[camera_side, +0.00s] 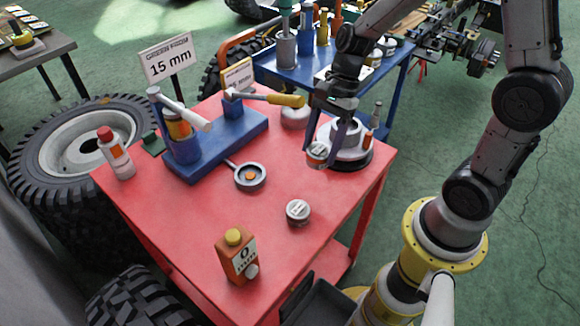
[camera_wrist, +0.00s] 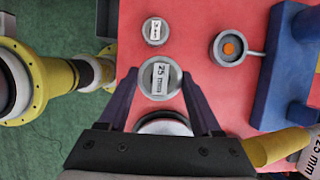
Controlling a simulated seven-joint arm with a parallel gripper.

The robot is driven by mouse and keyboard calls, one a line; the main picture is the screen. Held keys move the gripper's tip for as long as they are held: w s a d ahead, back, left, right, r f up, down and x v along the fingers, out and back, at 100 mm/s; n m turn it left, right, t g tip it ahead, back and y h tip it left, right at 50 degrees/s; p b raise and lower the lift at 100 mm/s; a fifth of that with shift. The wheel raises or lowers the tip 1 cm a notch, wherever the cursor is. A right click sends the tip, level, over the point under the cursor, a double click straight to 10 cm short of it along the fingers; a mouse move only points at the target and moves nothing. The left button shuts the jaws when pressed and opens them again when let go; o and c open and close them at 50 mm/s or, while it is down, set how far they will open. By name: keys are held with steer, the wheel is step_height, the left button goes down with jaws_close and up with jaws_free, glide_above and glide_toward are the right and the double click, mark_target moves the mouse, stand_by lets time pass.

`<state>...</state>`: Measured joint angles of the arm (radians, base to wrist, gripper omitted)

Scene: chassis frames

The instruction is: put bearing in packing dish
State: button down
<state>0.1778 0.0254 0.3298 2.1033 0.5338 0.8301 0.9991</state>
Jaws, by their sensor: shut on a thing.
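My gripper (camera_side: 320,155) is shut on a round grey bearing (camera_side: 317,150). In the wrist view the bearing (camera_wrist: 160,88) sits between the two dark purple fingertips, with a "25 mm" label facing the camera. A grey round dish with a handle (camera_side: 263,184), which looks like the packing dish, lies on the red table, left of my gripper in the side view. It has an orange disc in its middle. In the wrist view the dish (camera_wrist: 218,55) is up and right of the held bearing, apart from it. A second, labelled bearing (camera_side: 298,211) lies on the table.
A white round piece on a dark base (camera_side: 350,150) stands beside my gripper. A blue stand (camera_side: 215,150) with a hammer-like tool and a can is at the back left. An orange bottle (camera_side: 236,262) and a red-capped bottle (camera_side: 116,155) stand on the table (camera_side: 185,225).

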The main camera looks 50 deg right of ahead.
steer(key=w+a+r, duration=0.3)
steer(key=a, duration=0.1)
steer(key=w+a+f, duration=0.1)
steer(key=w+f, duration=0.2)
steer(key=w, duration=0.1)
steer(key=w+f, duration=0.3)
steer(key=w+a+f, duration=0.1)
steer(key=w+f, duration=0.2)
steer(key=w, duration=0.1)
steer(key=shift+w+a, duration=0.3)
steer(key=shift+w, duration=0.05)
steer(key=shift+w+a+f, duration=0.1)
steer(key=shift+w+f, duration=0.15)
steer(key=shift+f, duration=0.05)
steer(key=shift+w+f, duration=0.1)
steer(key=shift+f, duration=1.5)
steer(key=shift+f, duration=0.2)
